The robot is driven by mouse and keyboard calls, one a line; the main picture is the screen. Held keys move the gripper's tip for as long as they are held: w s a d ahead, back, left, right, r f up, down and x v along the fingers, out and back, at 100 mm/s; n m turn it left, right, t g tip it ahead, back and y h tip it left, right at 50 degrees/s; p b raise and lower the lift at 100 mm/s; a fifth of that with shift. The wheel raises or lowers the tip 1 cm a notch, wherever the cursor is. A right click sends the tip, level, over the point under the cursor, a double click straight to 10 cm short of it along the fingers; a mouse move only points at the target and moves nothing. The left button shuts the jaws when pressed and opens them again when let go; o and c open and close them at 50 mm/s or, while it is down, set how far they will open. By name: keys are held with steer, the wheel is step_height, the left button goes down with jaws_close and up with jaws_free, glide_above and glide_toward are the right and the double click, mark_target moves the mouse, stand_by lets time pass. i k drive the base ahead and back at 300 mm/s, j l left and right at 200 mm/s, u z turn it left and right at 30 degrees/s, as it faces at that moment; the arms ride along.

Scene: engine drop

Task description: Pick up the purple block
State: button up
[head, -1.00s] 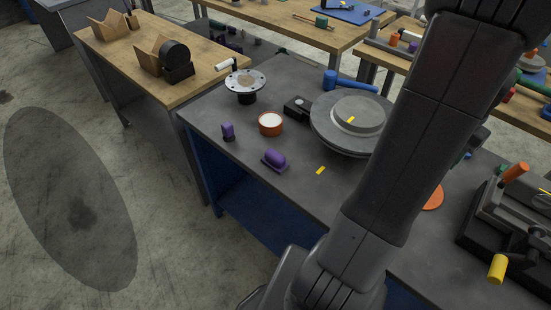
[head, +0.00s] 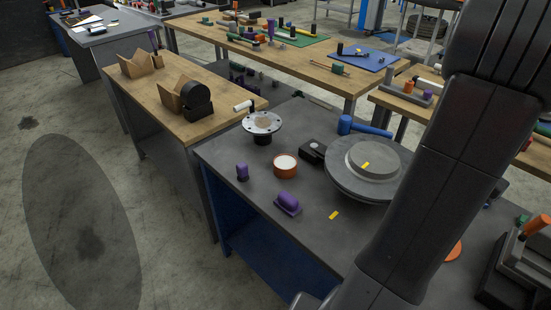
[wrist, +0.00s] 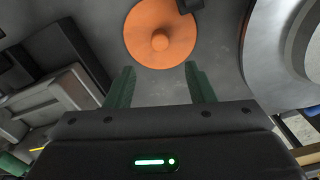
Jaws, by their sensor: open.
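Two purple pieces stand on the dark grey table near its left end in the head view. One is a larger rounded purple block (head: 288,203) on a dark base near the front edge. The other is a small upright purple block (head: 242,172) to its left, and I cannot tell which one the task means. My gripper (wrist: 158,80) shows in the wrist view with its two green fingers apart and nothing between them. Beyond the fingertips lies a flat orange disc (wrist: 160,35) with a knob. No purple block shows in the wrist view.
On the dark table (head: 300,237) are an orange-rimmed round tin (head: 285,166), a black box (head: 312,151), a flanged hub (head: 262,125), a blue mallet (head: 362,127) and a large grey disc (head: 370,168). A wooden bench (head: 150,98) stands behind at left. Open floor lies left.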

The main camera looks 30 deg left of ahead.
mark_target(288, 204)
steer(key=j+u, duration=0.3)
steer(key=j, duration=0.35)
steer(key=k+j+u, duration=0.1)
steer(key=j+u, duration=0.2)
steer(key=j, duration=0.35)
